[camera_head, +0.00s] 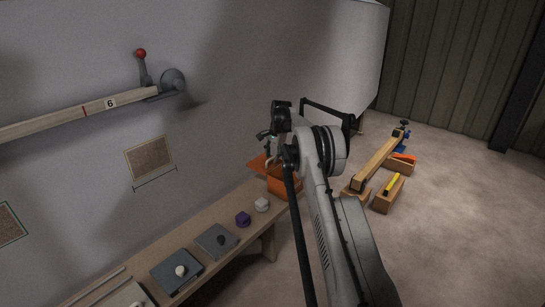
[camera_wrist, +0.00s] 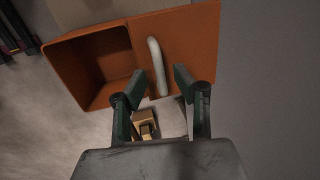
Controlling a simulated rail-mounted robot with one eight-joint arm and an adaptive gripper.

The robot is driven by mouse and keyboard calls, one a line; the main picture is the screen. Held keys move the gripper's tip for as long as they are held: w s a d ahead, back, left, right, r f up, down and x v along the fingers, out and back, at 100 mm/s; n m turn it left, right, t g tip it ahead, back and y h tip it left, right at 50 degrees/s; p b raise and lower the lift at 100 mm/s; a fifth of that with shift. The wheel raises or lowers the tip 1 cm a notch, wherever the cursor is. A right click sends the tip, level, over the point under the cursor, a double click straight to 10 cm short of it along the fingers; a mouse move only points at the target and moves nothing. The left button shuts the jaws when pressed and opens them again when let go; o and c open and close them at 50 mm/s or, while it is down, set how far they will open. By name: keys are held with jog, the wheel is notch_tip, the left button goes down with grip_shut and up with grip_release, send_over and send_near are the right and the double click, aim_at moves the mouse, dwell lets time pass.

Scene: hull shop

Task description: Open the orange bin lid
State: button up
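The orange bin (camera_head: 282,187) stands at the far end of the wooden bench, partly hidden behind my arm. In the wrist view its open, dark interior (camera_wrist: 104,68) shows at the left. The orange lid (camera_wrist: 194,40) lies off to the right of the opening, with a pale curved handle (camera_wrist: 155,62) on it. In the head view a flat orange piece, apparently the lid (camera_head: 257,162), sticks out toward the wall. My gripper (camera_wrist: 162,80) is open, its fingers apart on either side of the handle's lower part in the picture. I cannot tell whether they touch it.
The bench (camera_head: 218,212) also carries a white block (camera_head: 262,204), a purple block (camera_head: 243,219) and grey plates (camera_head: 177,270). Wooden boxes with tools (camera_head: 389,194) stand on the floor to the right. A beam with a red-knobbed lever (camera_head: 141,56) is on the wall.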

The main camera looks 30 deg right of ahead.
notch_tip(320, 180, up, 12)
jog(key=s, duration=0.2)
jog(key=shift+d, duration=0.4)
jog(key=shift+s, duration=0.1)
dwell(0.4)
